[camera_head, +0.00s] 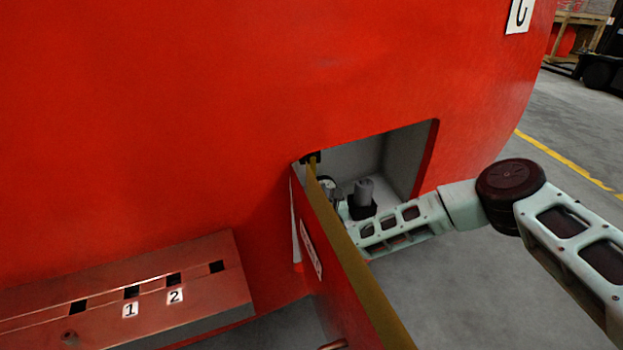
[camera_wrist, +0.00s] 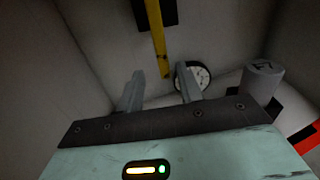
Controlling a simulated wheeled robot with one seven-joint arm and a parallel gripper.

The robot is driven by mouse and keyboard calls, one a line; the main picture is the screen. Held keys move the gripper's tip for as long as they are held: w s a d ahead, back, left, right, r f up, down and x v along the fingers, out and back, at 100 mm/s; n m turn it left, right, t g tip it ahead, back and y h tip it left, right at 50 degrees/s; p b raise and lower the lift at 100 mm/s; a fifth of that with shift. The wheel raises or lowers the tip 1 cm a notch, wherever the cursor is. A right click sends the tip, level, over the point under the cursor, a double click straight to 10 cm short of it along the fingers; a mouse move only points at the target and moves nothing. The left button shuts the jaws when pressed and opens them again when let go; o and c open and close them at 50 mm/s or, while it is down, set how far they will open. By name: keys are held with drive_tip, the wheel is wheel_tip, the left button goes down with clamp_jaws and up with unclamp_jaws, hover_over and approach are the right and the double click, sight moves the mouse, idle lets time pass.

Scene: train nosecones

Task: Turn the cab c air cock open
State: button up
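The air cock shows in the wrist view as a long yellow lever (camera_wrist: 158,45) hanging from a black block (camera_wrist: 157,10) on the compartment's back wall. My gripper (camera_wrist: 160,72) is open, its two grey fingers apart. The lever's free end lies between the fingertips in the picture; I cannot tell whether they touch it or how deep it is. In the head view my arm reaches into the square opening (camera_head: 400,160) in the red nosecone (camera_head: 180,90). The open hatch door (camera_head: 335,260) partly hides my gripper there. A white label (camera_head: 520,15), partly cut off, appears to read C.
A round gauge (camera_wrist: 200,76) sits just behind my right finger. A grey cylinder (camera_wrist: 263,82) stands farther right. The compartment walls are close around my gripper. A red step (camera_head: 200,290) marked 1 and 2 is at the lower left.

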sight(311, 178)
drive_tip(key=shift+w+d+f+m, duration=0.1)
drive_tip(key=shift+w+m, duration=0.25)
drive_tip(key=shift+m, duration=0.15)
drive_tip(key=shift+p+x, duration=0.45)
drive_tip(key=shift+x, duration=3)
clamp_jaws()
